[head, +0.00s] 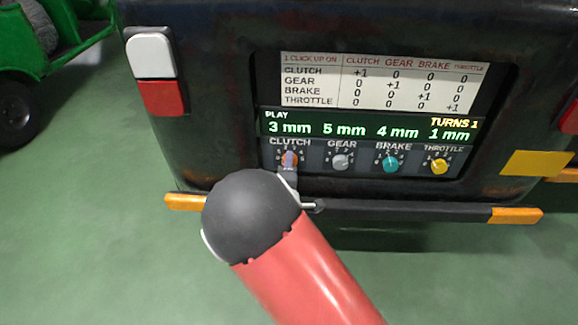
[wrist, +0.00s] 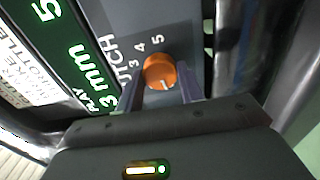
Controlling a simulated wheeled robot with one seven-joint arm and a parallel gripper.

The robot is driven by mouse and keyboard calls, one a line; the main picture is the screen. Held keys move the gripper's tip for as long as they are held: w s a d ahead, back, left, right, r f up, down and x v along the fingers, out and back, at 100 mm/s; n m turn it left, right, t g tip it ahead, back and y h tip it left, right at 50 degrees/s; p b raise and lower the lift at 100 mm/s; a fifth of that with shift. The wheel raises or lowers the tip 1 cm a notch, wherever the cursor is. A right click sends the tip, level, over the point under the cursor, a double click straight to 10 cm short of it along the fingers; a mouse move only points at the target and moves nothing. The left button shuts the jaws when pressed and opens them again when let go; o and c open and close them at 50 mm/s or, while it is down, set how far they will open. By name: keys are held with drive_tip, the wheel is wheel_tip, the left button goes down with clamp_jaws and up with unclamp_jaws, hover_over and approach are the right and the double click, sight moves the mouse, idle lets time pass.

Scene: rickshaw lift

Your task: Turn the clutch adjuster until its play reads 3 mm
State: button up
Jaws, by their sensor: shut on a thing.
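The clutch adjuster is an orange knob (head: 289,159) at the left of a row of knobs on the rickshaw's rear panel. It also shows in the wrist view (wrist: 159,72), with a white mark on its face and the numbers 3, 4 and 5 beside it. My gripper (wrist: 160,88) has its two fingers on either side of the knob and is shut on it. In the head view my wrist partly covers the gripper. The green display (head: 355,130) reads 3 mm above CLUTCH, 5 mm for gear, 4 mm for brake and 1 mm for throttle, with TURNS 1.
Grey gear (head: 341,161), teal brake (head: 391,162) and yellow throttle (head: 439,165) knobs sit to the right. A white chart (head: 380,80) above shows each knob changing only its own play by +1 per click. A dark bumper (head: 400,210) with orange ends runs below.

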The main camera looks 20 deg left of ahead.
drive_tip(key=o, duration=1)
drive_tip(key=shift+s, duration=0.1)
drive_tip(key=v, duration=0.7)
drive_tip(key=shift+s, duration=0.35)
